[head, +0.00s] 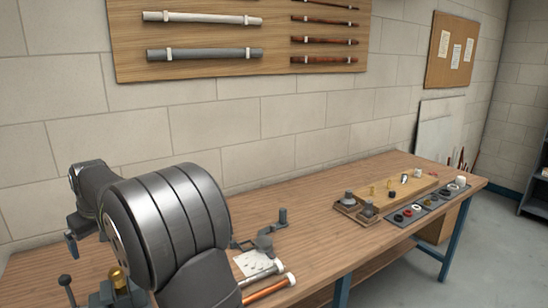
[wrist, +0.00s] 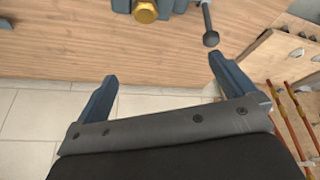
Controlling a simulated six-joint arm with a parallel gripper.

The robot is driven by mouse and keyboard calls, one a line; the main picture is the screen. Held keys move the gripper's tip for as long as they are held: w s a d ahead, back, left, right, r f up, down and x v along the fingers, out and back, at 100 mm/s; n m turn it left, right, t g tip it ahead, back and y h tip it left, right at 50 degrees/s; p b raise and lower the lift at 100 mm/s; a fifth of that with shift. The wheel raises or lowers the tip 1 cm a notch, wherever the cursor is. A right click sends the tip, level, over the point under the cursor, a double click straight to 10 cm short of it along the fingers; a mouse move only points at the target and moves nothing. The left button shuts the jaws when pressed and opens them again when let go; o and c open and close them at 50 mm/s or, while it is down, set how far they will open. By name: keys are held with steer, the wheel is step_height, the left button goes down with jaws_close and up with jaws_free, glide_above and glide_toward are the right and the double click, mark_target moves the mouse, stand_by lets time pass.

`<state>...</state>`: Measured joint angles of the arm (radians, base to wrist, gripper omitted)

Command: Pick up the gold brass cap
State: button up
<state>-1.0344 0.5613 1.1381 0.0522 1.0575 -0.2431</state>
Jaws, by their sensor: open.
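A gold brass cap (wrist: 145,11) with a hexagonal outline shows at the top edge of the wrist view, set in a grey fixture on the bench. A gold piece (head: 119,279) in the same kind of grey fixture shows at the lower left of the head view, beside my arm. My gripper (wrist: 163,68) is open and empty, its two blue fingers spread wide. It is apart from the cap, which lies beyond the fingertips in the wrist view. In the head view my arm hides most of the gripper; a blue finger (head: 71,244) shows at the left.
A dark ball-ended lever (wrist: 210,38) stands near the right fingertip. The wooden bench (head: 330,245) holds a white plate (head: 257,267), a copper pipe (head: 268,289) and, farther right, a dark tray (head: 412,214) of small parts.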

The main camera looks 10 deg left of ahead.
steer(key=shift+w+d+r+n+g+h, duration=0.15)
steer(key=shift+w+r+g+h, duration=0.15)
steer(key=shift+r+h, duration=0.5)
steer(key=shift+w+d+r+n+g+h, duration=0.1)
steer(key=shift+w+r+g+h, duration=0.35)
steer(key=shift+r, duration=0.6)
steer(key=shift+w+d+r+n+g+h, duration=0.1)
steer(key=shift+r+n+g+h, duration=0.05)
steer(key=shift+r+h, duration=0.7)
steer(key=shift+r, duration=0.1)
steer(key=shift+c, duration=0.2)
steer(key=c, duration=0.9)
steer(key=shift+s, duration=0.1)
